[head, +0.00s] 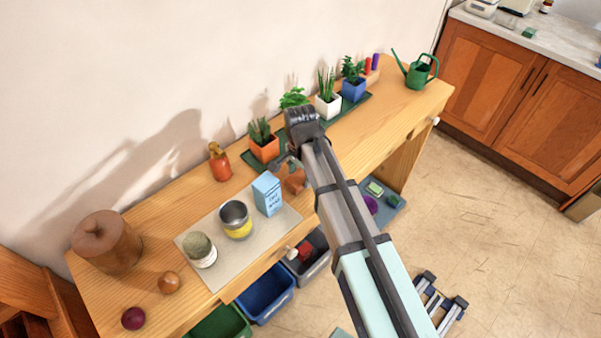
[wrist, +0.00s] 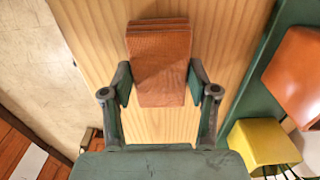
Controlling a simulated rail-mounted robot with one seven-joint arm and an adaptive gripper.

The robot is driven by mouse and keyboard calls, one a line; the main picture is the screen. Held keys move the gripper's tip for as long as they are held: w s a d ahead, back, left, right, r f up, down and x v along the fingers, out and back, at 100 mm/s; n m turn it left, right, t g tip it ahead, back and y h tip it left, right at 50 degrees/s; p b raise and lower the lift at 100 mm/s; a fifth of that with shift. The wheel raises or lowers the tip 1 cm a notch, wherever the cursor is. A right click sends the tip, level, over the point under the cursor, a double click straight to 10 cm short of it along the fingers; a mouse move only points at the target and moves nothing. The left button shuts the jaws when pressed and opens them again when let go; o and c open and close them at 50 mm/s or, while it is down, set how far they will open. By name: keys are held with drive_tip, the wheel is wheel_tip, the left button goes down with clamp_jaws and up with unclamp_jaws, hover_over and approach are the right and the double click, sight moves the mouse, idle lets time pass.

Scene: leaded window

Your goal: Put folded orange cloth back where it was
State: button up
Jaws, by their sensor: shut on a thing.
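The folded orange cloth (wrist: 160,62) is between the two fingers of my gripper (wrist: 160,84) in the wrist view, with its folded layers showing at the top edge. The fingers are shut on its sides. In the head view the cloth (head: 296,182) shows as a small orange-brown patch beside my gripper (head: 288,164), partly hidden by my arm. It is over the wooden table, just right of the blue carton (head: 267,194). I cannot tell whether it touches the tabletop.
Bare wood separates mat and tray. Bins (head: 266,294) stand below.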

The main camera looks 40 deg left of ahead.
sight(300, 176)
drive_tip(key=shift+f, duration=0.15)
drive_tip(key=o, duration=1.3)
drive_tip(key=shift+o, duration=0.2)
wheel_tip(300, 176, up, 12)
drive_tip(key=b, duration=0.2)
drive_tip(key=shift+r+b, duration=0.2)
drive_tip(key=shift+b, duration=0.1)
